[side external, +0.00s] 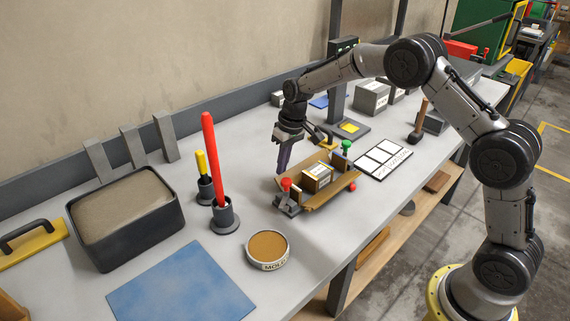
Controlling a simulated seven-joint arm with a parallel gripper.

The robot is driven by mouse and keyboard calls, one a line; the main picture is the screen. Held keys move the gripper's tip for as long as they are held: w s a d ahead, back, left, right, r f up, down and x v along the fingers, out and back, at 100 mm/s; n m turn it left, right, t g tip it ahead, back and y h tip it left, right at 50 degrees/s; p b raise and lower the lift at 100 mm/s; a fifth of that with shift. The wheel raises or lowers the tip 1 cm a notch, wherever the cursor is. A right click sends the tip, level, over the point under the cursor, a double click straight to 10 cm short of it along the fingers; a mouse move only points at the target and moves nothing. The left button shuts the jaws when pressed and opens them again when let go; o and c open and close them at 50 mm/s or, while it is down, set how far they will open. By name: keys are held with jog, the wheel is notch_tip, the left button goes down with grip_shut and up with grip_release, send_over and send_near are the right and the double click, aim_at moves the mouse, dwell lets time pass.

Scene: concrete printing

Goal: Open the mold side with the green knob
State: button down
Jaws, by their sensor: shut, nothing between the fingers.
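The mold (335,187) stands on the bench in the middle of the side external view, with tilted wooden-looking side boards and a printed block (317,176) between them. The green knob (347,145) is at the mold's far right end. A red knob (286,184) is at its near left end, and another red knob (351,187) is low on its right side. My gripper (283,168) points down at the mold's left side, near the near red knob and away from the green one. It is shut and empty. Whether its tips touch the mold cannot be told.
A label sheet (383,159) and a black-headed mallet (416,134) lie to the right. A red rod in a holder (224,217), a round tin (267,250), a blue mat (180,286) and a sand-filled tub (75,238) are to the left. A stand (346,128) rises behind the mold.

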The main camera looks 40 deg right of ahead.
jog(key=shift+w+f, duration=0.35)
jog(key=shift+f, duration=0.1)
jog(key=shift+w, duration=0.1)
dwell(0.5)
